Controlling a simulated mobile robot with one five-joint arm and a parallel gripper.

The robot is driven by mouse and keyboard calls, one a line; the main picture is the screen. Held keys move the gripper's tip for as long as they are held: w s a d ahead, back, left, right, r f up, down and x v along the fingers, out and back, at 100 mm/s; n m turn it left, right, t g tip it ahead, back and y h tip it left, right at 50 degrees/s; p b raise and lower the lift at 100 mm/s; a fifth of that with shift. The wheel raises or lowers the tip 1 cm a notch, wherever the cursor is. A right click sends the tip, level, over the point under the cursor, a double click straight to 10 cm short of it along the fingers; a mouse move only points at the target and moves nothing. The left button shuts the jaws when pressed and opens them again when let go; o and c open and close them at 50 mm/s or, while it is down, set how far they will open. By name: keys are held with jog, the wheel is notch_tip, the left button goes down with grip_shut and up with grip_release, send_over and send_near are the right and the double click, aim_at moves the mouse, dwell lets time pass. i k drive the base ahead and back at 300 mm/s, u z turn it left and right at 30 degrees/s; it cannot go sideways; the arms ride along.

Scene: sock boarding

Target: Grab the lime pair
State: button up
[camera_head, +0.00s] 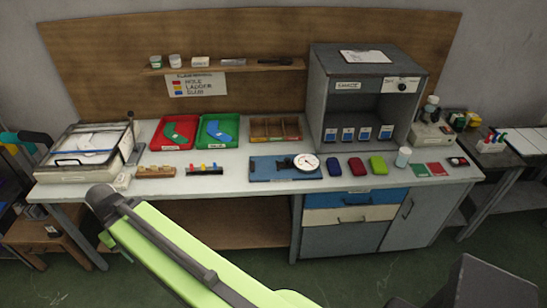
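The lime pair (378,165) is a small folded lime-green bundle lying on the pale workbench (240,172). It is the rightmost of three folded pairs in a row. A crimson pair (357,167) lies just left of it, and a dark blue pair (333,167) left of that. The lime pair is uncovered and nothing touches it from above. My green arm reaches from the bottom centre up to the left, in front of the bench. My gripper does not show, so its opening cannot be seen.
A grey cabinet (319,104) stands behind the pairs. A white cup (403,157) stands close to their right, with green and red cards (437,168) beyond. A blue board with a round dial (306,162) lies left. Red (158,141) and green trays (205,141) sit further left.

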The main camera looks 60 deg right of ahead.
aim_at(377, 163)
jog(key=z, duration=1.85)
